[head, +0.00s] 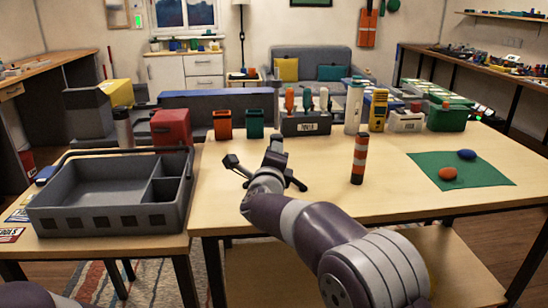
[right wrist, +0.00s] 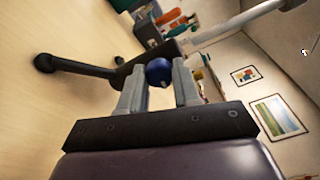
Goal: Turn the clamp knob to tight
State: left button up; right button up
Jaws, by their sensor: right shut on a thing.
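The clamp's dark blue round knob (right wrist: 159,72) shows in the right wrist view between the two grey fingers of my right gripper (right wrist: 158,68), which is shut on it. A black stand leg with a round foot (right wrist: 75,66) reaches left behind the knob. In the head view my right gripper (head: 275,150) is over the middle of the table, and black stand legs (head: 236,164) stick out around it. The knob and most of the clamp are hidden there by my arm. My left gripper is not in view.
An orange-and-black striped cylinder (head: 359,158) stands right of my arm. A grey tray (head: 105,222) is on the left. Bins and a tool holder (head: 306,124) line the back edge.

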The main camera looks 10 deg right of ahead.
jog(key=o, duration=1.1)
jog(key=v, duration=1.2)
jog(key=shift+s+p, duration=0.2)
jog(key=shift+p, duration=0.15)
jog(key=shift+s, duration=0.15)
